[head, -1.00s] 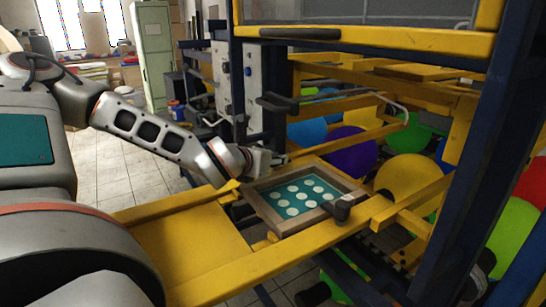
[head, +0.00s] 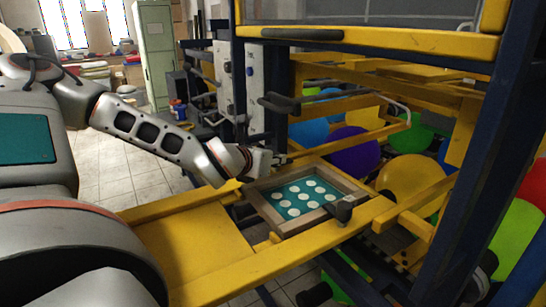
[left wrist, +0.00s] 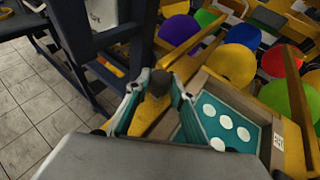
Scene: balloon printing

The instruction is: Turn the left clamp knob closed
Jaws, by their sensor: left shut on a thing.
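The left clamp knob (left wrist: 158,84) is dark and shows in the left wrist view between the two fingers of my left gripper (left wrist: 156,92). The gripper is shut on it. In the head view my left gripper (head: 268,161) is at the far left corner of the wooden screen frame (head: 262,206), and it hides the knob there. The frame holds a teal sheet with several white discs. The right clamp knob (head: 343,208) is dark and sits at the frame's near right side. My right gripper is not in view.
The yellow machine table (head: 190,255) carries the screen frame. Dark blue posts (head: 485,150) and a yellow upper beam (head: 400,42) stand close around it. A dark handle (head: 280,103) juts out above my left gripper. Coloured balloons (head: 408,178) fill the space behind.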

